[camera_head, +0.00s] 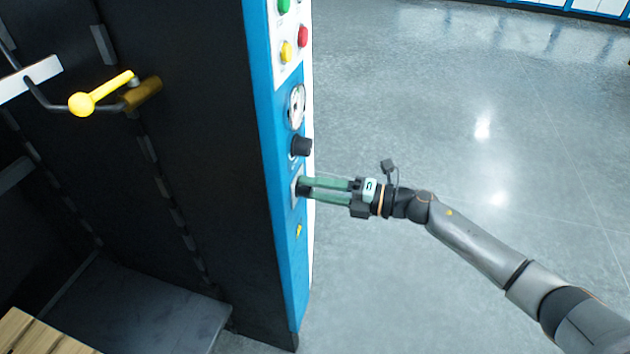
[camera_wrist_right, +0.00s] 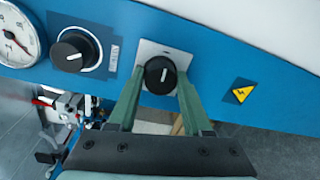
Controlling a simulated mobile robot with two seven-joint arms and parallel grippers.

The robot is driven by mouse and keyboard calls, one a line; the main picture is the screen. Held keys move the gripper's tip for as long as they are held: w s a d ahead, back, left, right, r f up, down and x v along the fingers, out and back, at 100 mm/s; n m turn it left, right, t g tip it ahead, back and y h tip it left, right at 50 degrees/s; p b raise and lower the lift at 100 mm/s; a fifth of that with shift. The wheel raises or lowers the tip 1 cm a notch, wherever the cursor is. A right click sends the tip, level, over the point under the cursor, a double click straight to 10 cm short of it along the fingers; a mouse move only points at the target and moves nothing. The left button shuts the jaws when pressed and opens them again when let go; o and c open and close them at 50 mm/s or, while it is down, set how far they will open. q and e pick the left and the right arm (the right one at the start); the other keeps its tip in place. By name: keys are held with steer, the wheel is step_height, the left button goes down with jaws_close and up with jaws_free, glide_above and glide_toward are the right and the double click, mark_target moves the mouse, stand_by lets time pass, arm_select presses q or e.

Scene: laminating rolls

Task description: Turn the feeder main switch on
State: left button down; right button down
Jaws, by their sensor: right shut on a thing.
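The feeder main switch is a black rotary knob (camera_wrist_right: 160,75) with a white line, on a light square plate (camera_wrist_right: 147,50) in the blue panel. In the right wrist view the line stands nearly along the picture's vertical. My right gripper (camera_head: 303,187) reaches the panel from the right in the head view. Its green fingers are shut on the knob, one on each side, as the right wrist view also shows (camera_wrist_right: 160,90). In the head view the fingertips mostly hide the knob, and the plate (camera_head: 295,187) shows at their edge. My left gripper is not in view.
Above the switch sit another black knob (camera_head: 301,146), a dial gauge (camera_head: 297,104) and coloured buttons (camera_head: 286,51). A yellow warning label (camera_head: 298,230) is below. A yellow-handled lever (camera_head: 100,93) is on the dark machine side. The floor (camera_head: 450,130) to the right is clear.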

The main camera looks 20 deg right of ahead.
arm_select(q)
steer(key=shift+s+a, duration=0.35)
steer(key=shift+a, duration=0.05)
arm_select(e)
steer(key=shift+m, duration=0.4)
steer(key=shift+c, duration=1.7)
jaws_free()
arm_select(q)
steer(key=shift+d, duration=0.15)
arm_select(e)
steer(key=shift+d, duration=0.1)
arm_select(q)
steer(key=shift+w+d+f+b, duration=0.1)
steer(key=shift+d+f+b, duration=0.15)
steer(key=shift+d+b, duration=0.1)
arm_select(e)
steer(key=f+v, duration=0.1)
steer(key=v, duration=1.1)
steer(key=shift+r, duration=0.45)
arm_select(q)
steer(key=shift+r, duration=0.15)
arm_select(e)
steer(key=shift+s, duration=0.15)
